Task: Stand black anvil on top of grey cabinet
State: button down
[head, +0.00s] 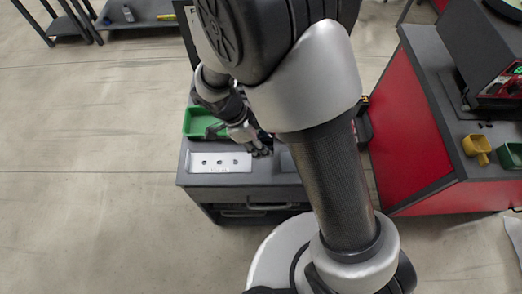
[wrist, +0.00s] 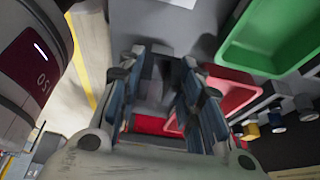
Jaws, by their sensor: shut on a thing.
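My gripper (head: 262,150) is low over the right part of the grey cabinet (head: 200,179) in the head view. In the wrist view my gripper (wrist: 161,68) has its two blue-grey fingers on either side of a small dark thing (wrist: 160,82), taken to be the black anvil. Most of it is hidden by the fingers, and its outline is unclear. In the head view the held thing cannot be made out under the gripper. Whether it touches the cabinet top I cannot tell.
A green bin (head: 196,122) stands on the cabinet's left side, behind a white plate with holes (head: 220,162). A red bin (wrist: 232,92) is close to my fingers in the wrist view. A red cabinet (head: 408,140) with a yellow cup (head: 477,149) stands at right.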

notch_tip(320, 180, down, 4)
jog(key=shift+f+b, duration=0.2)
jog(key=shift+b, duration=0.45)
jog(key=c, duration=1.6)
grip_release()
jog(key=shift+f, duration=0.1)
jog(key=o, duration=0.5)
